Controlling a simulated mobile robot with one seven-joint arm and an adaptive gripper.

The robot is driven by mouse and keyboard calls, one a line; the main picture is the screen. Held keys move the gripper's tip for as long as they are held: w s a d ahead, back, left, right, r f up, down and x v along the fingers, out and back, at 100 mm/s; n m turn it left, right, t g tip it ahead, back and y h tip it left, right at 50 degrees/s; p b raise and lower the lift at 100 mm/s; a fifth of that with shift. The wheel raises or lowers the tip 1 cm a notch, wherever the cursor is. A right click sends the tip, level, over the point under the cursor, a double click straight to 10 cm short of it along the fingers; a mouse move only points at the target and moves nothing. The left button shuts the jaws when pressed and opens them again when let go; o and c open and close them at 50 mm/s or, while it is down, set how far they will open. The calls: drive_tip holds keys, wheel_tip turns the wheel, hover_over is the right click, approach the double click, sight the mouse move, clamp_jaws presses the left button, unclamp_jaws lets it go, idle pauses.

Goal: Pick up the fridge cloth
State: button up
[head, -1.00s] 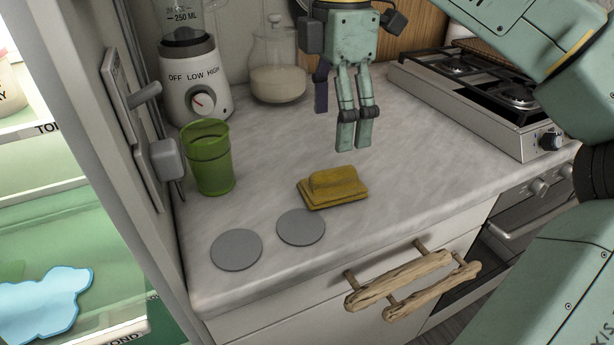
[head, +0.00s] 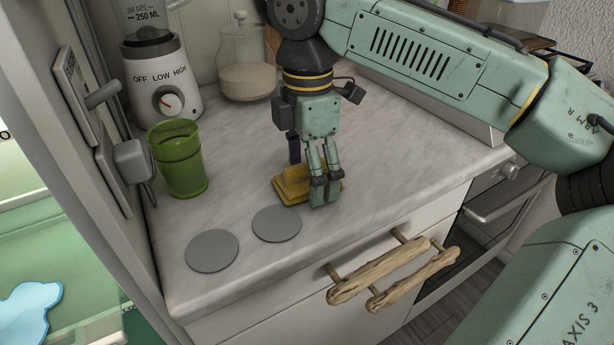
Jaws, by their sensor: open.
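A folded yellow cloth (head: 291,187), which I take to be the fridge cloth, lies on the pale marbled counter (head: 230,195). It has a thicker folded part on top of a flat base. My gripper (head: 325,193) points down at the right part of the cloth, with its fingers in front of it. The fingers are open with a small gap and hide part of the cloth's right side. I cannot tell whether they touch it.
A green cup (head: 180,162) stands left of the cloth. Two grey discs (head: 213,250) (head: 277,224) lie in front. A blender (head: 160,85) and a glass jar (head: 246,75) stand behind. Driftwood handles (head: 385,272) stick out below the counter edge. A blue patch (head: 25,312) lies in the open fridge.

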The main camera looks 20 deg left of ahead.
drive_tip(key=c, duration=1.1)
drive_tip(key=shift+r, duration=0.15)
drive_tip(key=shift+r, duration=0.65)
drive_tip(key=shift+s+d+r, duration=0.15)
drive_tip(key=shift+d+r, duration=0.05)
drive_tip(key=shift+r, duration=0.75)
drive_tip(key=s+d, duration=0.3)
drive_tip(key=d, duration=0.1)
drive_tip(key=s+d+r, duration=0.1)
drive_tip(key=s+d, duration=0.2)
drive_tip(key=d, duration=0.1)
drive_tip(key=s+d, duration=0.3)
drive_tip(key=d, duration=0.1)
drive_tip(key=shift+s+d+r+b, duration=0.15)
drive_tip(key=shift+s+r+b, duration=0.15)
drive_tip(key=shift+b, duration=0.1)
